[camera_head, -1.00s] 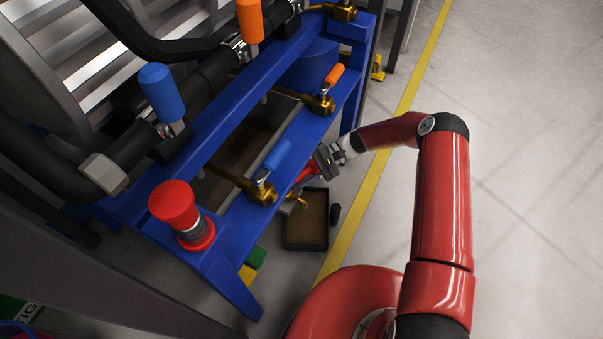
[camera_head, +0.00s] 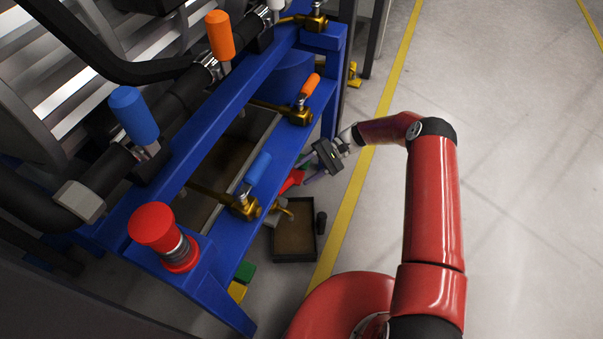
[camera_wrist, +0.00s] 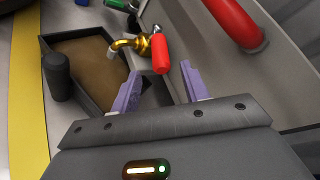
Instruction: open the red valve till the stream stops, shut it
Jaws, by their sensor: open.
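The red valve handle (camera_head: 292,181) sits low behind the blue frame, beside a brass spout (camera_head: 285,207). In the wrist view the red handle (camera_wrist: 160,53) hangs from the brass tap (camera_wrist: 127,46), just beyond the fingertips. A shallow dark tray (camera_head: 295,230) with a brown inside lies below the spout; it also shows in the wrist view (camera_wrist: 112,96). I cannot make out a stream from the spout. My gripper (camera_head: 308,174) is open and empty, close to the handle but apart from it. Its purple fingers (camera_wrist: 160,88) are spread either side of the handle's line.
The blue frame (camera_head: 205,281) carries a blue-handled brass valve (camera_head: 256,170), an orange-handled one (camera_head: 309,86) and a red knob (camera_head: 153,223). A dark cylinder (camera_head: 321,222) stands beside the tray. Open floor lies right of the yellow line (camera_head: 352,200).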

